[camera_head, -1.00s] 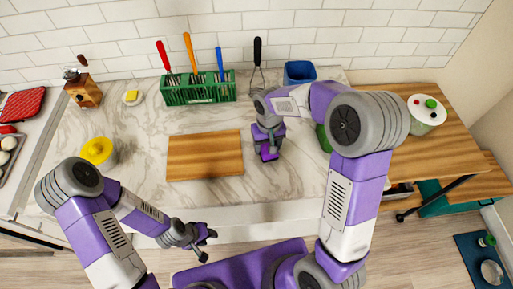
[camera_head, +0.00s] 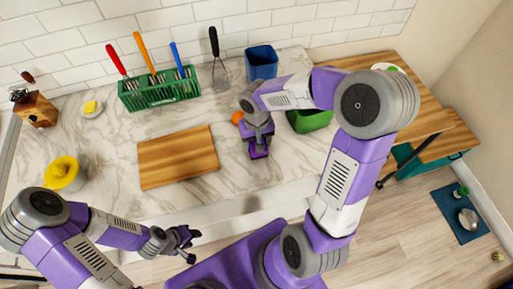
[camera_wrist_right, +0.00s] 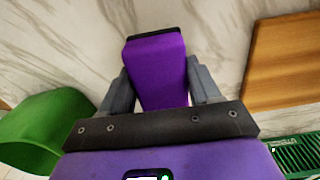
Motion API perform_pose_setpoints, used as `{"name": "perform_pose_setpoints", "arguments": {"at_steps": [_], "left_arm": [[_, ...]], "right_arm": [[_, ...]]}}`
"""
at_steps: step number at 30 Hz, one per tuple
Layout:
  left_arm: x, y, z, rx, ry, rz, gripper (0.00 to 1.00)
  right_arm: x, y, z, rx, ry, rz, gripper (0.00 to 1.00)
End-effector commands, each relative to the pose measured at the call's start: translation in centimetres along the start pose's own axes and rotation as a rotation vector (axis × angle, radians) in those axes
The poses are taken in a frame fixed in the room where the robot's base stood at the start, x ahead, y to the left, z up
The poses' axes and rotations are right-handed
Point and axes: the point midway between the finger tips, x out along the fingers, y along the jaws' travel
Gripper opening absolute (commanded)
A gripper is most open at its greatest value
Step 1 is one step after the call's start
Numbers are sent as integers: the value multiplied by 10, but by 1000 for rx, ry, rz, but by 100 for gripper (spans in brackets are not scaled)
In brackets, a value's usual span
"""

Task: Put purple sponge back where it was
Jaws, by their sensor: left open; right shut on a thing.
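The purple sponge (camera_wrist_right: 157,65) is between the grey fingers of my right gripper (camera_wrist_right: 161,88), with a dark strip along its far end. In the head view the sponge (camera_head: 258,153) shows below my right gripper (camera_head: 257,138), over the marble counter right of the cutting board. I cannot tell whether the sponge touches the counter. My left gripper (camera_head: 187,240) is open and empty, in front of the counter's front edge.
A wooden cutting board (camera_head: 178,157) lies left of the sponge. A green bin (camera_head: 310,121), a blue bin (camera_head: 262,62) and a green utensil rack (camera_head: 160,92) stand nearby. An orange round thing (camera_head: 237,118) is partly hidden by my right gripper. Marble in front of the sponge is clear.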

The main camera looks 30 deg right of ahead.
Motion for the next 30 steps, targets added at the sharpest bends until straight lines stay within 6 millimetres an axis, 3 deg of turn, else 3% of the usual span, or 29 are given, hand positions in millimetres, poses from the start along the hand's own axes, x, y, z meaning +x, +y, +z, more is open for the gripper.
{"name": "perform_pose_setpoints", "arguments": {"at_steps": [7, 19, 20, 24, 30], "left_arm": [[8, -3, 0, 0, 0, 0, 43], [12, -4, 0, 0, 0, 0, 43], [11, -4, 0, 0, 0, 0, 43], [10, -4, 0, 0, 0, 0, 43], [10, -4, 0, 0, 0, 0, 43]], "right_arm": [[34, 0, 1, 0, -4, 0, 34], [39, 0, 0, 0, 0, -1, 34], [39, 0, 0, 0, 0, -1, 65], [38, 0, 0, 0, 0, -1, 87], [38, 0, 0, 0, 0, -1, 88]]}}
